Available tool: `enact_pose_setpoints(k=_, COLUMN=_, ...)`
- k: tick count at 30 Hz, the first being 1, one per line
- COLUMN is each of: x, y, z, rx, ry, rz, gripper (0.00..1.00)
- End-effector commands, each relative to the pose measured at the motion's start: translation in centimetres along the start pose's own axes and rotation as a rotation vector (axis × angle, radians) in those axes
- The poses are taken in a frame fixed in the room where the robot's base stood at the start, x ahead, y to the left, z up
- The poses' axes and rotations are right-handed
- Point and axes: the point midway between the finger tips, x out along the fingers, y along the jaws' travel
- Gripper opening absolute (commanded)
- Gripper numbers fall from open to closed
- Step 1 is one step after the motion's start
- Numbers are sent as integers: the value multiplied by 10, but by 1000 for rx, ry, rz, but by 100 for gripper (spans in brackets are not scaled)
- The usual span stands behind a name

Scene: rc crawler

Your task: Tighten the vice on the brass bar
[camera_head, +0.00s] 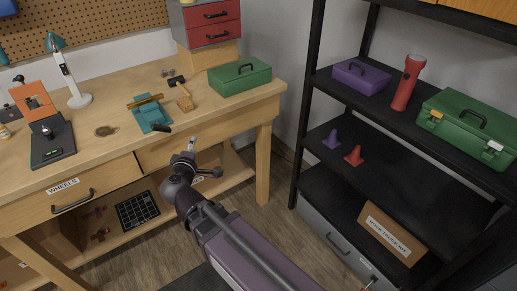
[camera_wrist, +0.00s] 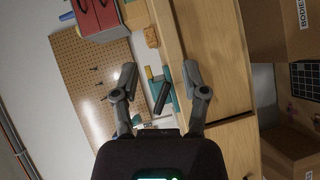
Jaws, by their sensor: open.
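The teal vice (camera_head: 151,115) sits on the workbench, left of the green toolbox. The brass bar (camera_head: 144,101) lies across its far end. The vice's dark handle (camera_head: 160,128) sticks out toward the bench's front edge. My gripper (camera_head: 203,158) is in front of the bench, to the right of the handle in the head view, apart from it. In the wrist view my gripper (camera_wrist: 160,70) is open and empty. The dark handle (camera_wrist: 162,97) and part of the teal vice (camera_wrist: 183,88) show between and beyond its fingers. The brass bar (camera_wrist: 149,73) is only partly visible there.
A hammer-like tool (camera_head: 181,94) and the green toolbox (camera_head: 240,77) are right of the vice. An orange and black machine (camera_head: 46,130) and a lamp (camera_head: 70,75) are to the left. A black shelf (camera_head: 400,115) stands at the right. The bench front between vice and gripper looks clear.

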Motion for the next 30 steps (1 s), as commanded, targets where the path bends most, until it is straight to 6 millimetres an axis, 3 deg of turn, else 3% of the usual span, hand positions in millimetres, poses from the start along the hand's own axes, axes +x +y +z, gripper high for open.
enact_pose_setpoints(k=16, x=25, y=7, z=74, rx=152, ry=-210, rz=-127, gripper=57)
enact_pose_setpoints(k=30, x=35, y=8, z=138, rx=297, ry=-401, rz=-253, gripper=57)
